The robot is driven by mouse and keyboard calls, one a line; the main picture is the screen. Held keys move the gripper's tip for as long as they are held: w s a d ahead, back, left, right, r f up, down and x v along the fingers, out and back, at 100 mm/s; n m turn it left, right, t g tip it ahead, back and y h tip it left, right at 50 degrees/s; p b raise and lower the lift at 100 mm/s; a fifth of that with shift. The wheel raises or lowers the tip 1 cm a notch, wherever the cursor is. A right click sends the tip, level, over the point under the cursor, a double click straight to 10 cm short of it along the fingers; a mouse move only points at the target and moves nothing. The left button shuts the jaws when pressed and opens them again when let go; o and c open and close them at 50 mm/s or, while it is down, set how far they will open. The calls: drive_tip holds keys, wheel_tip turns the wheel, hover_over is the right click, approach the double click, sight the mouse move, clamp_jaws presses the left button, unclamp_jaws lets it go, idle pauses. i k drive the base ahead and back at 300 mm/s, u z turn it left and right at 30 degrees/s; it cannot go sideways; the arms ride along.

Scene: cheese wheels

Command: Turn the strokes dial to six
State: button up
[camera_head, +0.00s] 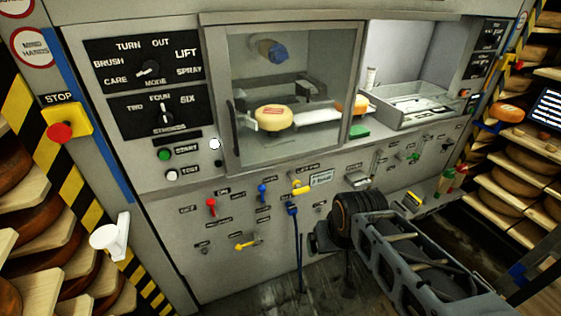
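The strokes dial (165,118) is a small black knob on a black plate (143,109) at the upper left of the machine front. Its plate reads TWO at left, FOUR at top and SIX at right. The knob's pale mark seems to point up, toward FOUR, though it is small. My arm comes in from the lower right. Its dark end with my gripper (318,238) is low in front of the machine, well to the right of and below the dial. Its fingers cannot be made out.
The mode dial (149,70) sits just above. A green start button (165,155), a white test button (172,175) and a red stop button (60,132) are nearby. A white handle (110,236) juts out at lower left. A glass door (330,70) covers a cheese wheel (273,117).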

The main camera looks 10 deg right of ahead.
sight(166, 118)
drive_tip(key=u, duration=1.05)
drive_tip(key=i, duration=0.35)
drive_tip(key=u, duration=0.5)
